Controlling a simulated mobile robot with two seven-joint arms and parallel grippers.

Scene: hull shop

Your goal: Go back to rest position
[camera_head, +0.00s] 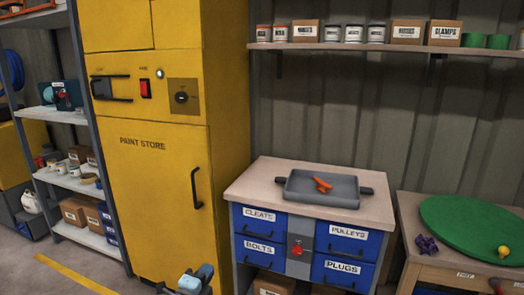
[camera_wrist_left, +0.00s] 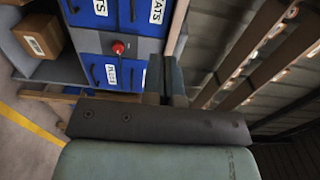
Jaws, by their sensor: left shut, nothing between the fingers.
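My left gripper (camera_head: 205,272) shows at the bottom edge of the head view, in front of the lower part of the yellow paint store cabinet (camera_head: 158,185). Only its teal and dark end is in the picture. In the left wrist view its fingers (camera_wrist_left: 166,78) are together with nothing between them. Blue drawers (camera_wrist_left: 112,42) with a red knob between them lie beyond the fingers in that view. My right gripper is in neither view.
A drawer cabinet (camera_head: 298,218) carries a grey tray (camera_head: 335,190) with an orange item in it. At right a table (camera_head: 430,250) holds a green disc, a purple item and a yellow ball. Shelving (camera_head: 75,181) stands at left. A wall shelf (camera_head: 365,47) holds cans and boxes.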

